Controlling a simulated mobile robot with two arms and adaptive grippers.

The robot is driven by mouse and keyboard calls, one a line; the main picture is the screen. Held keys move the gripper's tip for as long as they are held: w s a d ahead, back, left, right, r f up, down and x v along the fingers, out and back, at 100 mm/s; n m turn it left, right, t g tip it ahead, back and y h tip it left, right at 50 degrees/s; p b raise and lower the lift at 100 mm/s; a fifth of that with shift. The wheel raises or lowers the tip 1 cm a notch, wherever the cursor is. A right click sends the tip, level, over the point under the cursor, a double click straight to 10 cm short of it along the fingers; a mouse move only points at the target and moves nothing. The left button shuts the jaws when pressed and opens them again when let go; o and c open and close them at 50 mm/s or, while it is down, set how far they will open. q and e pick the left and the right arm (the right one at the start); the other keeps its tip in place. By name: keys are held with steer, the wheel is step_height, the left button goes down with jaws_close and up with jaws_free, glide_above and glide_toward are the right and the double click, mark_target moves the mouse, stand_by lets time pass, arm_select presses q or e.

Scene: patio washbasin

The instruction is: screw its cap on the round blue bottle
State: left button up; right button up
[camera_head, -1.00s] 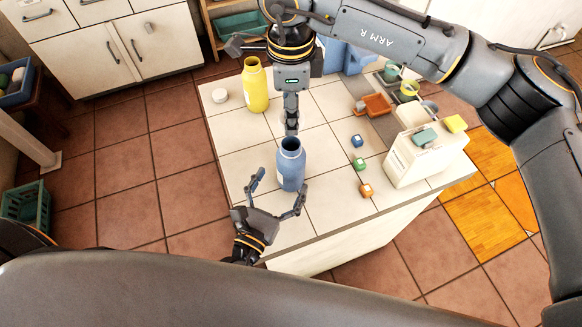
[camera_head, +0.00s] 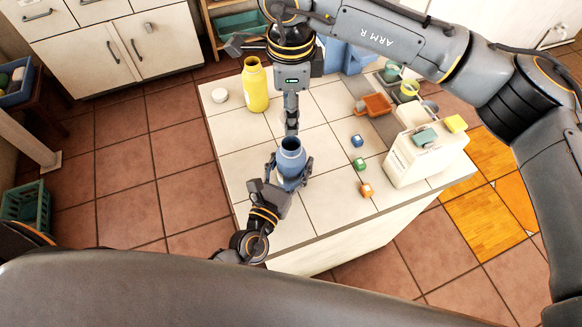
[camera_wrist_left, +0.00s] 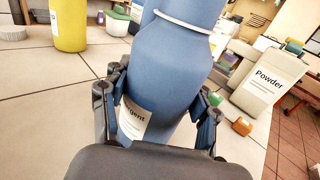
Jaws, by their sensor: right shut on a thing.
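The round blue bottle (camera_head: 291,160) is near the front of the tiled top, its dark mouth open. It also shows large and tilted in the left wrist view (camera_wrist_left: 165,75), with a white ring at its neck. My right gripper (camera_head: 292,130) comes down at the bottle's far rim and appears shut on it; its fingertips are partly hidden. My left gripper (camera_head: 290,172) has its fingers on both sides of the bottle's body, apparently still spread.
An orange tray (camera_head: 376,104) lies behind. The tiles between cap and blue bottle are clear.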

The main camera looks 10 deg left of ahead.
arm_select(q)
steer(key=c, duration=0.8)
steer(key=shift+c, duration=0.3)
arm_select(e)
glide_above(290, 137)
steer(key=s, duration=0.2)
steer(key=shift+w+d+f, duration=0.1)
steer(key=shift+f, duration=1.15)
steer(key=shift+w+d+f, duration=0.1)
steer(key=shift+f, duration=1.15)
steer(key=shift+f, duration=0.1)
steer(key=shift+f, duration=0.8)
arm_select(q)
jaws_close()
arm_select(e)
steer(key=shift+f, duration=0.55)
